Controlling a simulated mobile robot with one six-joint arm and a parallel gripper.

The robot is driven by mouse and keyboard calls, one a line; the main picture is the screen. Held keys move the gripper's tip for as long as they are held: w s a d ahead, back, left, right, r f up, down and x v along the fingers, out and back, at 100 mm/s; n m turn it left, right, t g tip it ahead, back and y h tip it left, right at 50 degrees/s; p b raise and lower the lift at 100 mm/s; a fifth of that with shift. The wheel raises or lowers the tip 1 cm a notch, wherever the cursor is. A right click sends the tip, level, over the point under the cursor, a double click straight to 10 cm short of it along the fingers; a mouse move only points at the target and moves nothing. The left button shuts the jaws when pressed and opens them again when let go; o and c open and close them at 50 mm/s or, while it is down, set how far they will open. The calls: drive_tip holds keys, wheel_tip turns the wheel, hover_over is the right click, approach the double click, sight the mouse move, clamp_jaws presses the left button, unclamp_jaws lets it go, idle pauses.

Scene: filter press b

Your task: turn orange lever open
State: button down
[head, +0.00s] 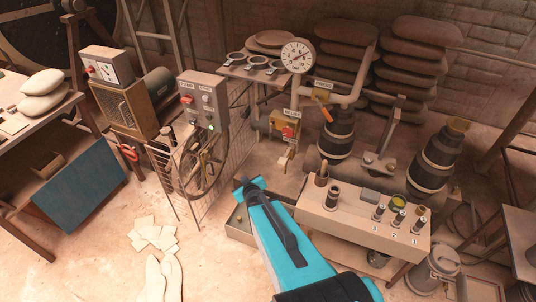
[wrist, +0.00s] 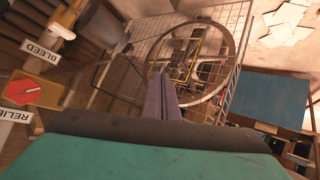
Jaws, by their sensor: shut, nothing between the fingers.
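The orange lever (head: 326,113) is in the head view, on the upright pipework just below the round pressure gauge. It slants down to the right from its pivot. I cannot make it out in the wrist view. My gripper (head: 243,183) is shut and empty, to the lower left of the lever and well apart from it, above the floor in front of the mesh guard. In the wrist view the fingers (wrist: 160,94) are together and overlap the handwheel behind. No fingertip touches anything that I can see.
A red knob (head: 289,131) on a yellow box sits below the lever; the wrist view shows RELIEF and BLEED labels at left. A spoked handwheel (head: 205,162) stands behind the mesh guard. A bench (head: 350,222) with bottles stands at right.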

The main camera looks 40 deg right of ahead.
drive_tip(key=s+a+f+g+y, duration=0.5)
drive_tip(key=s+a+f+g, duration=0.2)
drive_tip(key=s+a+f, duration=0.85)
drive_tip(key=s+a+g, duration=0.2)
drive_tip(key=s+g, duration=0.2)
drive_tip(key=s, duration=0.7)
drive_tip(key=s+a+f+g+h, duration=0.1)
drive_tip(key=s+g, duration=0.4)
drive_tip(key=s, duration=0.5)
drive_tip(key=shift+s+a+g, duration=0.3)
drive_tip(key=shift+s+a, duration=0.05)
drive_tip(key=shift+a, duration=0.55)
